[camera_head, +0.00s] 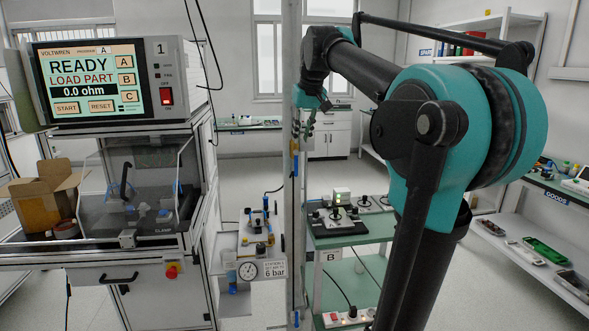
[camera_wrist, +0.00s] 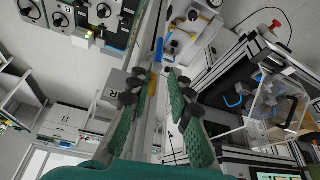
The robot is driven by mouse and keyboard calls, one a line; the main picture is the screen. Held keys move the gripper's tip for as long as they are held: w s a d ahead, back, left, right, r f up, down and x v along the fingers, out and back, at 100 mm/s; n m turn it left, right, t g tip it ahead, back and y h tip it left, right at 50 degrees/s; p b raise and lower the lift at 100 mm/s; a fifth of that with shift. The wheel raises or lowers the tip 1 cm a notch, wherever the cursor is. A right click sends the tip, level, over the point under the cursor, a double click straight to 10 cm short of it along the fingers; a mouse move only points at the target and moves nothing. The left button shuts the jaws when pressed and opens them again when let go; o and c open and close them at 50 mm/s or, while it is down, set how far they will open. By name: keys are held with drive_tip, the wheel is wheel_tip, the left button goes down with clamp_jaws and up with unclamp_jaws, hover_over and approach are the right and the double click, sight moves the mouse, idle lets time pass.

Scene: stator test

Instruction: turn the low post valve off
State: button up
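A tall grey post (camera_head: 293,200) stands in the middle of the head view. My gripper (camera_head: 312,104) is beside the upper post. In the wrist view my gripper (camera_wrist: 155,80) has its green fingers apart and nothing held. The post runs between them, with a yellow part (camera_wrist: 152,88) and a blue part (camera_wrist: 159,50) showing.
A tester (camera_head: 120,80) reading READY stands on a cabinet at left. A pressure gauge (camera_head: 248,270) with a 6 bar label is just left of the post. A green trolley (camera_head: 345,240) with devices is close on the right. Grey floor (camera_head: 470,290) shows further right.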

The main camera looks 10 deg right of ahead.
sight(297, 164)
drive_tip(key=x, duration=1.4)
drive_tip(key=shift+c, duration=0.2)
clamp_jaws()
